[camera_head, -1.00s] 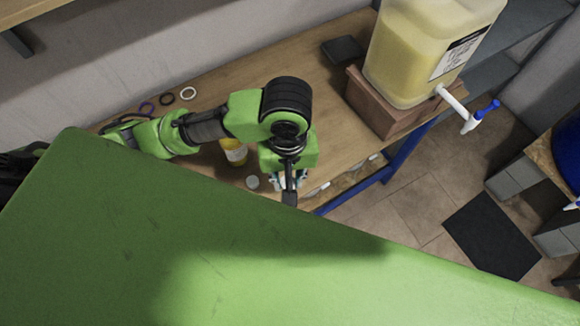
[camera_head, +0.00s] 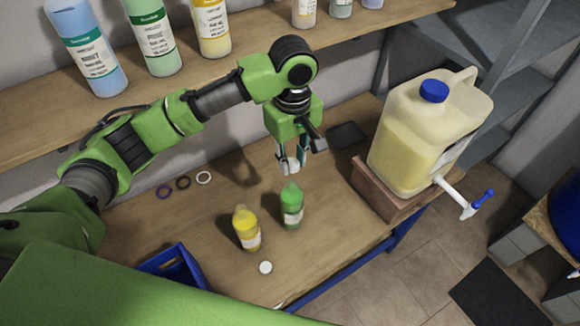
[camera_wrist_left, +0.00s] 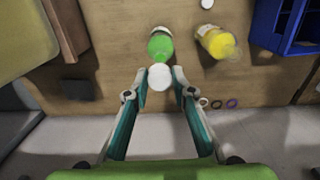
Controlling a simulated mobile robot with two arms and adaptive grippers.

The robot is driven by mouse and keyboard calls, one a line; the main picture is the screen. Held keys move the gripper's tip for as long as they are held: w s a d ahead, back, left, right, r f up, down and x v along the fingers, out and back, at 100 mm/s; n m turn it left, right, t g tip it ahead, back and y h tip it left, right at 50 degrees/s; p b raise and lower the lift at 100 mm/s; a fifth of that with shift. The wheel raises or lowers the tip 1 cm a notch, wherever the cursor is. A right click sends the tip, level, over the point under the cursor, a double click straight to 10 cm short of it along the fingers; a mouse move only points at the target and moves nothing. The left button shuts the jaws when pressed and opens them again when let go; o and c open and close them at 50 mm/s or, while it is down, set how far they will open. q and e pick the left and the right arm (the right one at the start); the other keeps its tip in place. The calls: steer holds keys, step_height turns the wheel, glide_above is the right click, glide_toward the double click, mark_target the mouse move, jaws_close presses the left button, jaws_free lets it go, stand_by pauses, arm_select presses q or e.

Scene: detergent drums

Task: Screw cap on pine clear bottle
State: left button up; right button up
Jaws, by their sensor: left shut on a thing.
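A green bottle (camera_head: 292,207) stands upright on the wooden worktable; its label is too small to read. It also shows in the left wrist view (camera_wrist_left: 160,43). My left gripper (camera_head: 290,167) is shut on a white cap (camera_head: 291,168) and holds it above the green bottle, apart from it as far as I can see. In the left wrist view the cap (camera_wrist_left: 160,76) sits between the fingertips. A yellow bottle (camera_head: 246,230) stands to the left of the green one. A second white cap (camera_head: 265,267) lies on the table. My right gripper is not in view.
A blue crate (camera_head: 172,270) stands at the table's left. Three small rings, one of them white (camera_head: 204,178), lie near the wall. A large yellow jug (camera_head: 415,140) with a tap stands on a brown block (camera_head: 368,195). A shelf with bottles runs above.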

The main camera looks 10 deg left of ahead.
arm_select(q)
steer(key=shift+f+b, duration=0.5)
steer(key=shift+b, duration=0.05)
step_height(320, 180, down, 3)
steer(key=b, duration=0.4)
steer(key=shift+b, duration=0.4)
steer(key=shift+p, duration=0.65)
steer(key=shift+f, duration=0.35)
steer(key=shift+f+p, duration=0.3)
steer(key=shift+p, duration=0.4)
steer(key=shift+r+p, duration=0.15)
steer(key=shift+p, duration=0.75)
steer(key=shift+f+p, duration=0.45)
steer(key=shift+f, duration=0.1)
steer(key=shift+f+p, duration=0.7)
steer(key=shift+p, duration=0.4)
stand_by(1.1)
